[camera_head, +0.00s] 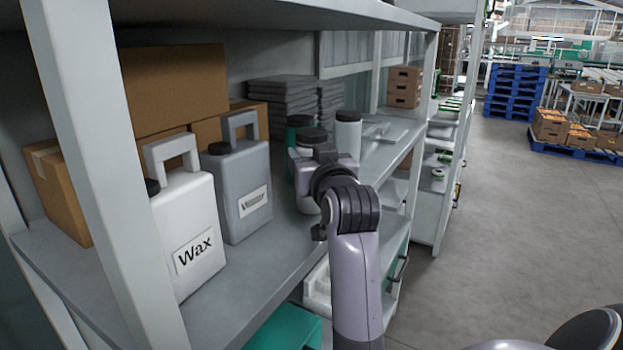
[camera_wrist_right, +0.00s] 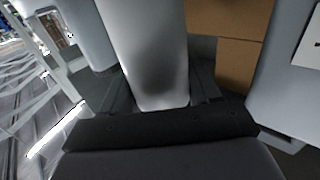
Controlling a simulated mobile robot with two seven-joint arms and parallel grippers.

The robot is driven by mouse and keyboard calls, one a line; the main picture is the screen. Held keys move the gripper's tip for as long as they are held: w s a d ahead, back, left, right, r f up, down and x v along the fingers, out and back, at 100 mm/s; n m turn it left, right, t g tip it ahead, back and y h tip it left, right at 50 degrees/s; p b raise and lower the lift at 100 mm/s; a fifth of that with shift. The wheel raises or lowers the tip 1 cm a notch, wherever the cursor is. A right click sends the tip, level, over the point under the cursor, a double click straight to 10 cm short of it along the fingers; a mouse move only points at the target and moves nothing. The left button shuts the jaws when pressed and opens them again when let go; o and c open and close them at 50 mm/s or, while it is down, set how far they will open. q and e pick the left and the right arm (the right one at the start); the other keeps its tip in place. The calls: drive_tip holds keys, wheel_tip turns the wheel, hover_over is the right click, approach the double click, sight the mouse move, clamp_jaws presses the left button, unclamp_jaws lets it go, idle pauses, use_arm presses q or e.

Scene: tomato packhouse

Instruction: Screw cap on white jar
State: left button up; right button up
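A white jar (camera_head: 305,150) with a black cap (camera_head: 312,136) stands on the shelf, partly hidden by my right gripper. A pale cylindrical jar body also fills the middle of the right wrist view (camera_wrist_right: 150,45). My right gripper (camera_head: 318,170) is at the jar's front side, around mid-height. In the right wrist view its dark fingers lie on both sides of the pale body, close to it. Whether they press on it I cannot tell. How tightly the cap sits is too small to see. My left gripper is not in view.
A green jar (camera_head: 292,132) stands behind left, and another pale jar (camera_head: 348,132) behind right. A grey jug (camera_head: 232,170) and a white Wax jug (camera_head: 187,215) stand left, near cardboard boxes (camera_head: 175,88). A shelf post (camera_head: 100,150) rises at left. Open floor (camera_head: 520,230) lies right.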

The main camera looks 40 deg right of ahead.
drive_tip(key=shift+c, duration=0.5)
drive_tip(key=shift+r, duration=0.1)
drive_tip(key=shift+r, duration=4.9)
drive_tip(key=o, duration=0.5)
drive_tip(key=c, duration=0.9)
drive_tip(key=shift+o, duration=0.2)
